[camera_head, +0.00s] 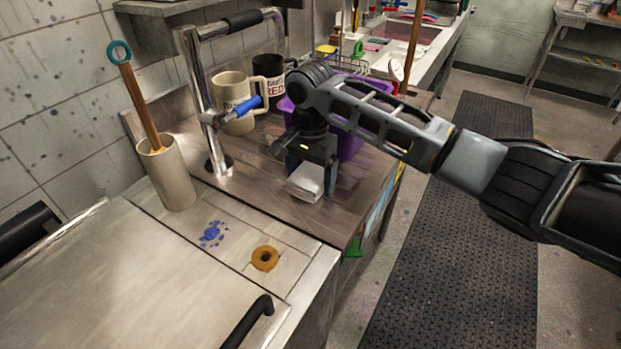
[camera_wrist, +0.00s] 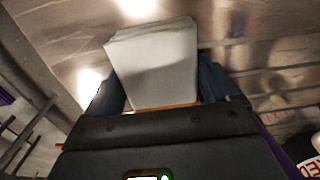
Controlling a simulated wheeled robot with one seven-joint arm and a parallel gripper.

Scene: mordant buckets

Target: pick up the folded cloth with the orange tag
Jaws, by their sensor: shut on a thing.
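A white folded cloth (camera_head: 306,183) shows under my gripper (camera_head: 312,182) at the right part of the wooden counter in the head view. In the wrist view the cloth (camera_wrist: 158,62) sits between the two fingers of my gripper (camera_wrist: 163,88), which are shut on it. A thin orange edge (camera_wrist: 170,107) shows at the cloth's near end, partly hidden by the gripper body. I cannot tell whether the cloth touches the counter or is just above it.
A purple bin (camera_head: 349,143) stands right behind my gripper. A beige mug (camera_head: 232,101), a dark mug (camera_head: 268,75) and a metal faucet post (camera_head: 200,105) stand to the left.

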